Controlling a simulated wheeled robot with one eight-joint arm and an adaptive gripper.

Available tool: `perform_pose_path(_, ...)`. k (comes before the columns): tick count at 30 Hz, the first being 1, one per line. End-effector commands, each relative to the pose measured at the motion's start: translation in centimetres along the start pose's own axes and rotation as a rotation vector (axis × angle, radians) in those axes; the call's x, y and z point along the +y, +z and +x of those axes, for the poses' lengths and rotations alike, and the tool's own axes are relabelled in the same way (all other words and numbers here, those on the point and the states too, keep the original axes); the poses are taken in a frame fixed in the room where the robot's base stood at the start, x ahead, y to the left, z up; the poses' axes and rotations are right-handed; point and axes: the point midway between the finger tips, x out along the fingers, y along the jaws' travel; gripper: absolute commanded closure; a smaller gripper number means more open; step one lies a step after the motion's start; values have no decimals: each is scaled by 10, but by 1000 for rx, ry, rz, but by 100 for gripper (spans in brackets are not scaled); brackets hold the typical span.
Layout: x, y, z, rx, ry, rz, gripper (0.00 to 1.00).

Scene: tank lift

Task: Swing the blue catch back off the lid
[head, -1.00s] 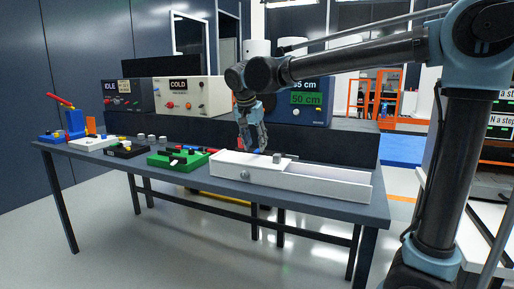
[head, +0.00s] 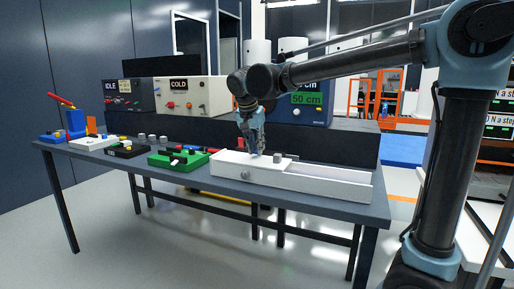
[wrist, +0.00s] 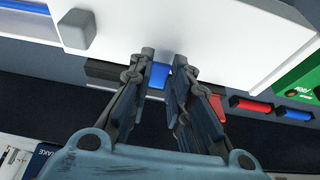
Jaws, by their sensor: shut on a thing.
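The white box (head: 320,185) with its white lid (head: 232,164) lies along the front of the table. The blue catch (wrist: 160,74) shows at the lid's edge in the wrist view, between my fingertips. My gripper (wrist: 164,62) is shut on it, with the fingers only a little apart. In the head view my gripper (head: 257,150) points down at the back edge of the lid. The fingers hide part of the catch, and it is too small to make out clearly in the head view.
A grey knob (wrist: 76,30) stands up from the lid near my fingers. A green block fixture (head: 180,159) sits left of the box. Red (wrist: 254,106) and blue (wrist: 293,113) cylinders lie beside it. Panels, including a blue one (head: 297,108), stand behind.

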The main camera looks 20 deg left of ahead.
Motion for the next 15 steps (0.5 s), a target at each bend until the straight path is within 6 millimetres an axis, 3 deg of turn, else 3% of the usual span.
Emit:
perform_pose_path(8, 1, -6, -2, -100, 3, 4, 100)
perform_pose_path(15, 1, -16, -6, -294, 3, 6, 100)
